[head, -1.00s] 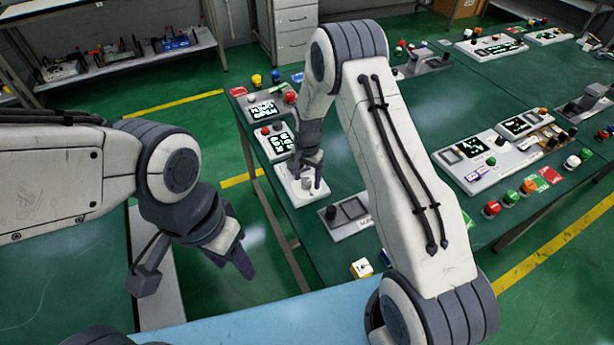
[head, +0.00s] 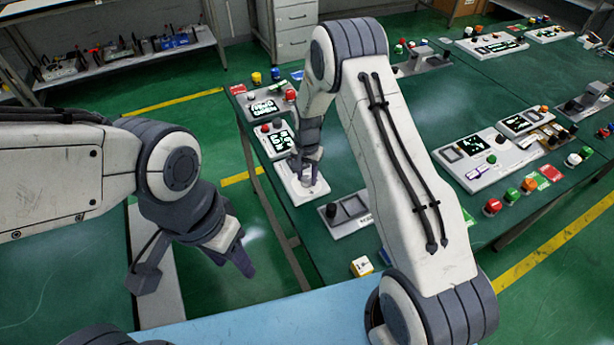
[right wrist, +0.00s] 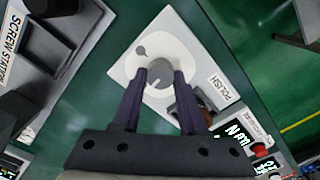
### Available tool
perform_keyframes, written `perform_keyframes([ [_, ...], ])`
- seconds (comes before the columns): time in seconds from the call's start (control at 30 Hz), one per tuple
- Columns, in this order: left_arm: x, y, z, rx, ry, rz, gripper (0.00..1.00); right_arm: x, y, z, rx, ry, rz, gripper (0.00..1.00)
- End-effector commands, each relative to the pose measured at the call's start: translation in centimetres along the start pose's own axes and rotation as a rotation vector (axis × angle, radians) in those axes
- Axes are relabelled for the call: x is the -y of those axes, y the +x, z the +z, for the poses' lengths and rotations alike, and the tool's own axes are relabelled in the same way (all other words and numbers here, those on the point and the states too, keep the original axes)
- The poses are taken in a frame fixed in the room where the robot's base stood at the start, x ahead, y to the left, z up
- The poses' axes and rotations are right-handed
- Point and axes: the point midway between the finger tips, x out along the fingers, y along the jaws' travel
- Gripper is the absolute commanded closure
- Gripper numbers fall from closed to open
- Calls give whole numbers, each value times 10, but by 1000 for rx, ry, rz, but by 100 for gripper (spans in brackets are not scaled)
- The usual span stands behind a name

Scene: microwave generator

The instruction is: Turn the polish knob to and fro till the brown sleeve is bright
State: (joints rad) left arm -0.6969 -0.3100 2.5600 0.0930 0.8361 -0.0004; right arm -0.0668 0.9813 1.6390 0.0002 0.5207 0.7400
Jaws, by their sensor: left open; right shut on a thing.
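The grey polish knob (right wrist: 157,73) sits on a white plate (right wrist: 200,50) with a POLISH label (right wrist: 217,90) beside it. In the right wrist view my right gripper (right wrist: 159,79) has one finger on each side of the knob and is shut on it. In the head view the gripper (head: 314,180) points down at the plate (head: 296,196), and its fingers hide most of the knob. A brownish part (right wrist: 187,106), possibly the sleeve, is partly hidden behind a finger; its brightness is unclear. My left gripper (head: 246,264) is open and empty, left of the table.
Display panels (head: 268,106) stand behind the plate. A grey screw station (head: 345,213) lies right of it, with its label (right wrist: 12,40) in the right wrist view. A white and yellow cube (head: 361,267) is near the front. More panels (head: 487,156) stand at right.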

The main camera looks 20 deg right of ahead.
Motion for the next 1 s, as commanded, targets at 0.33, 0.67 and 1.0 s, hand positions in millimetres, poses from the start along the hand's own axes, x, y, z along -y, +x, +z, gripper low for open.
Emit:
perform_keyframes([
  [0.33,1,12,1,0,0,0,50,0,1,0,1,-300,1,100],
  [0.67,1,19,1,0,0,0,50,1,1,1,2,-610,2,100],
  [1.0,2,24,1,0,0,0,50,1,0,1,2,-870,1,100],
])
